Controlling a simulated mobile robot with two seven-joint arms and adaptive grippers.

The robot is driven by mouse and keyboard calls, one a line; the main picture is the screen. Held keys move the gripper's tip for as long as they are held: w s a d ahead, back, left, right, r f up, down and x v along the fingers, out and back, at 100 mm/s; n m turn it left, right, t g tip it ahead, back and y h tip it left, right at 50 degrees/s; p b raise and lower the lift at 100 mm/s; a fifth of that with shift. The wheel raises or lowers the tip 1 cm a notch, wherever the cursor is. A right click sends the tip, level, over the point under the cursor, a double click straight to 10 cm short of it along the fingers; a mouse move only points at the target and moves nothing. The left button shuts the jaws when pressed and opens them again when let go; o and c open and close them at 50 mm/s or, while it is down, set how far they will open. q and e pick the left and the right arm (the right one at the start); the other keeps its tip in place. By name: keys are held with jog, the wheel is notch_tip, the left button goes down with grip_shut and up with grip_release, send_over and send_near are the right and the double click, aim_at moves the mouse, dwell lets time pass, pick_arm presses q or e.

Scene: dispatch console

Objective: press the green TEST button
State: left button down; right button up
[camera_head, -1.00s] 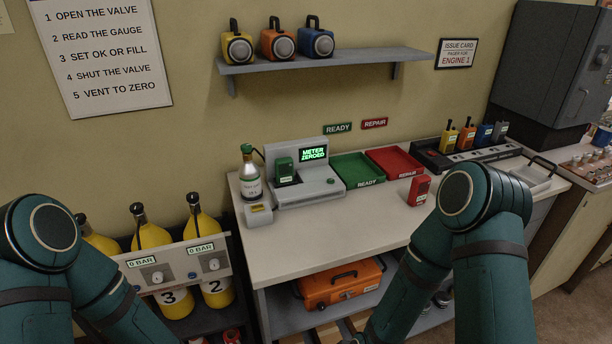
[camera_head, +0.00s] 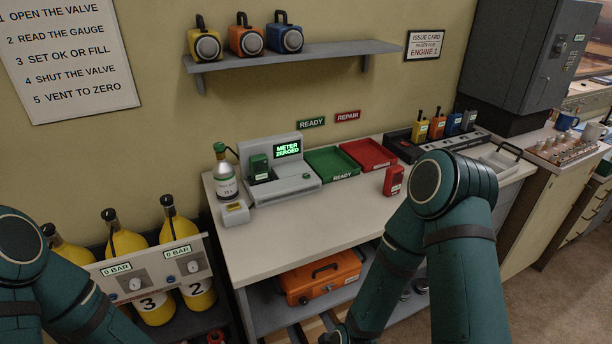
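The grey meter station (camera_head: 290,188) stands on the bench against the wall. Its lit screen (camera_head: 287,149) reads "METER ZEROED". A green handheld unit (camera_head: 259,167) sits in its left side. I cannot make out a button labelled TEST at this size. My left and right arms show at the bottom left and lower right, but the fingers of both grippers are out of frame.
A green READY tray (camera_head: 332,163) and a red REPAIR tray (camera_head: 369,154) lie right of the station. A red handheld unit (camera_head: 393,181) stands on the bench. Yellow cylinders (camera_head: 176,222) stand at left. The bench front (camera_head: 290,231) is clear.

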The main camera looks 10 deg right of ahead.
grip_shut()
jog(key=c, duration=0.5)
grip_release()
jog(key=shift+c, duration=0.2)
